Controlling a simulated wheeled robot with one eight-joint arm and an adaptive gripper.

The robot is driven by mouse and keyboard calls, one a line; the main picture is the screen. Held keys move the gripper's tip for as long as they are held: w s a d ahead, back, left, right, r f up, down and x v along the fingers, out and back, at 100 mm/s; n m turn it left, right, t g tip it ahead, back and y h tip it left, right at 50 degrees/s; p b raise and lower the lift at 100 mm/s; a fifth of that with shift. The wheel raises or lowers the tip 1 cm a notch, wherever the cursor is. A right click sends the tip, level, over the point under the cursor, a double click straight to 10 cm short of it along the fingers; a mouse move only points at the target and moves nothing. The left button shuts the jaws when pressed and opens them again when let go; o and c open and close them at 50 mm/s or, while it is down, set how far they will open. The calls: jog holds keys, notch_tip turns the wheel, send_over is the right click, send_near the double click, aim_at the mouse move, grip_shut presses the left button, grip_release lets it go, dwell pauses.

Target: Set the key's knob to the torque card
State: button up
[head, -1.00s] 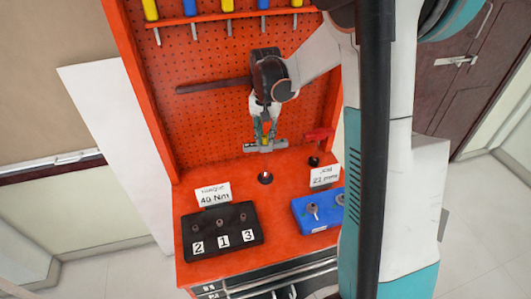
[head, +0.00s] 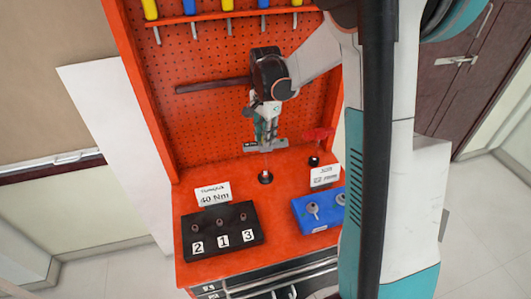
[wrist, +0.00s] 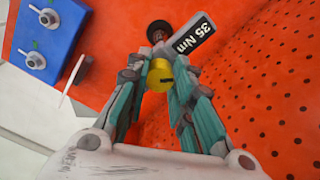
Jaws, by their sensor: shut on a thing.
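The torque key (head: 268,146) is a grey bar with a dark display, hanging above the orange bench in the head view. In the wrist view its display (wrist: 192,36) reads 35 Nm. Its yellow knob (wrist: 160,75) sits between my gripper's fingers (wrist: 160,88). My gripper (head: 265,132) is shut on the knob and points down. The torque card (head: 213,194) stands behind the black block and reads 40 Nm.
A black block (head: 206,251) with several studs is marked 2, 1, 3. A blue block (head: 318,224) and another white card (head: 325,176) stand right. A dark post (head: 265,178) is below the key.

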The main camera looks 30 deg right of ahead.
jog(key=m, duration=0.4)
jog(key=o, duration=0.7)
jog(key=n, duration=0.5)
jog(key=shift+n, duration=0.3)
jog(key=n, duration=0.5)
jog(key=shift+b, duration=0.3)
